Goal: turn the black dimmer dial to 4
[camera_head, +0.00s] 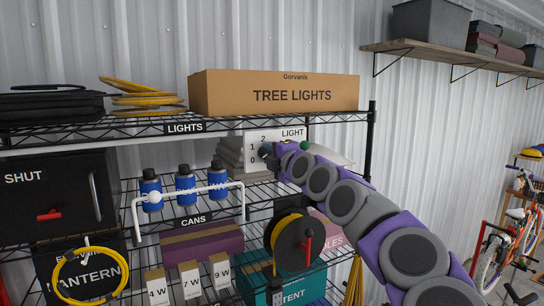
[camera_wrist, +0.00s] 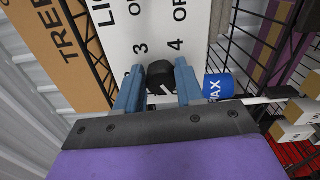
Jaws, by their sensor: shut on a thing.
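The white panel (camera_head: 292,135) reads LIGHT and stands on the wire shelf, with 0, 1 and 2 showing in the head view. In the wrist view the panel (camera_wrist: 150,28) appears turned, with 3 and 4 beyond the fingertips. The black dimmer dial (camera_wrist: 160,74) sits between the two blue fingers of my gripper (camera_wrist: 159,67), which is shut on its sides. In the head view my gripper (camera_head: 266,151) is at the panel's front and mostly hides the dial. I cannot see a pointer mark on the dial, so its setting is unclear.
A TREE LIGHTS box (camera_head: 275,92) is on the shelf above. Blue cans (camera_head: 185,184) stand left of my gripper behind a white rail (camera_head: 190,191). A black reel (camera_head: 297,245) hangs below my arm. The wire shelving is close around the panel.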

